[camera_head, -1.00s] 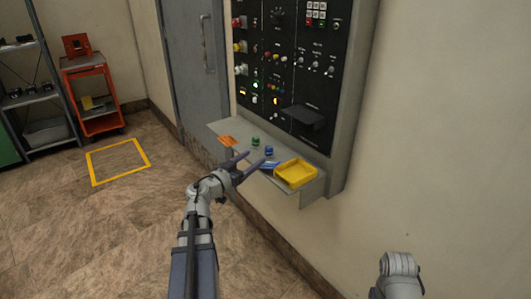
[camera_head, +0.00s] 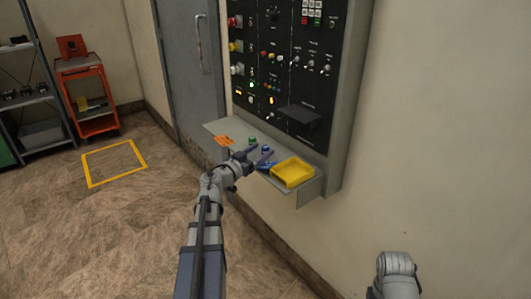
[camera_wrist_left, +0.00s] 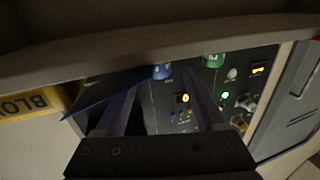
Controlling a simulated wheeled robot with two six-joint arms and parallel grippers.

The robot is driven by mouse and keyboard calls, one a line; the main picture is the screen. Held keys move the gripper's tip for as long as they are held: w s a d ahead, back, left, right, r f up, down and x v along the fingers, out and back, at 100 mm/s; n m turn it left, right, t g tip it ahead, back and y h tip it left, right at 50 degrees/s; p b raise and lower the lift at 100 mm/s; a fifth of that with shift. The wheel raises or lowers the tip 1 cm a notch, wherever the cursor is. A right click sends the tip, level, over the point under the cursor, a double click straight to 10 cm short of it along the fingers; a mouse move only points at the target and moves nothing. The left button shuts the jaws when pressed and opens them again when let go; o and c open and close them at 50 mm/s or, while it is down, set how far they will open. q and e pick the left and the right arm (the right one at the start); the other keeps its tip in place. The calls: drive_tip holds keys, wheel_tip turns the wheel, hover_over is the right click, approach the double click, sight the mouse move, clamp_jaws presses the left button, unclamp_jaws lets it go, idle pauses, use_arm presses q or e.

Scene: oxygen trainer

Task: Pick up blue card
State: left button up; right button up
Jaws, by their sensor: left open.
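The blue card (camera_head: 265,165) lies at the front edge of the wall shelf, just left of the yellow tray, partly hidden by my gripper. In the left wrist view, which looks upside down, the blue card (camera_wrist_left: 105,90) juts past the shelf edge near one finger. My left gripper (camera_head: 259,157) is open at the shelf's front edge, right by the card. In the wrist view the jaws (camera_wrist_left: 160,98) stand apart, and I cannot tell whether the card is between them. Only a link of my right arm shows; its gripper is out of view.
The floor at left is open.

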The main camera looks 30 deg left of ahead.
use_arm(q)
drive_tip(key=shift+w+d, duration=0.1)
drive_tip(key=shift+w, duration=0.4)
clamp_jaws()
